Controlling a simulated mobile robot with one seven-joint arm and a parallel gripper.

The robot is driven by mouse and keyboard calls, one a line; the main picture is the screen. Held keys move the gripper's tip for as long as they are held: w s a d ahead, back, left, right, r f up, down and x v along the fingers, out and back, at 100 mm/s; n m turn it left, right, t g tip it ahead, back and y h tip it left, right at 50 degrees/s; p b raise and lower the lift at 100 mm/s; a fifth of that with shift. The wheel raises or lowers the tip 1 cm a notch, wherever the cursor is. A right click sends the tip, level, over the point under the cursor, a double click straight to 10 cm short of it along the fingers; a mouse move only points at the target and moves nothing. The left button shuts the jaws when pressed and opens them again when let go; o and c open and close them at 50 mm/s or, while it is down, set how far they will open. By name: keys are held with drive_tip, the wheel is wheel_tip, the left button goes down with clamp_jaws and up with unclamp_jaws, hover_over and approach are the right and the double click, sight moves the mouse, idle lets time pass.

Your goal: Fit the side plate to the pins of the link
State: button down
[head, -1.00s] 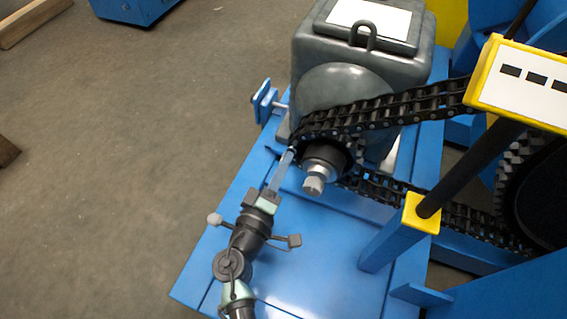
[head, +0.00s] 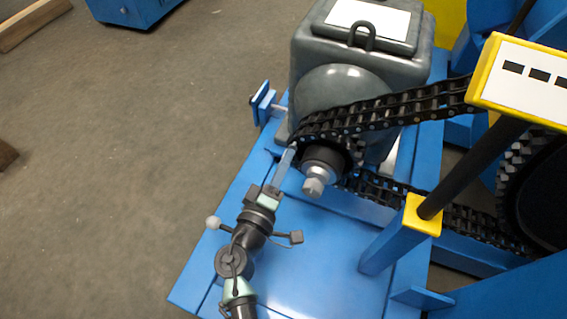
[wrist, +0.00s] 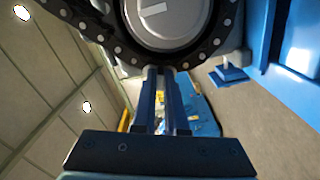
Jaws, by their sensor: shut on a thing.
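The black roller chain (head: 400,108) wraps the small sprocket on the grey housing, and its rows of pins show as bright dots. In the wrist view the chain (wrist: 112,40) curves around a round silver hub above my fingers. My gripper (head: 290,153) reaches up to the left side of the sprocket, with its fingertips right at the chain. In the wrist view my gripper (wrist: 158,70) has its long fingers close together, tips at the chain's lower edge. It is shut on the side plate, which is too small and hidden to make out. The link's pins at the tips are hidden too.
A silver shaft end (head: 314,186) sticks out just right of my fingertips. The grey housing (head: 310,60) stands behind. A blue post with a yellow cap (head: 421,212) and a yellow-edged sign (head: 530,75) stand to the right. The blue base plate (head: 320,260) is clear in front.

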drive_tip(key=shift+w+d, duration=0.1)
drive_tip(key=shift+w, duration=0.1)
drive_tip(key=c, duration=0.9)
unclamp_jaws()
drive_tip(key=p+v, duration=0.3)
drive_tip(key=v, duration=1)
drive_tip(key=shift+w+d+r, duration=0.1)
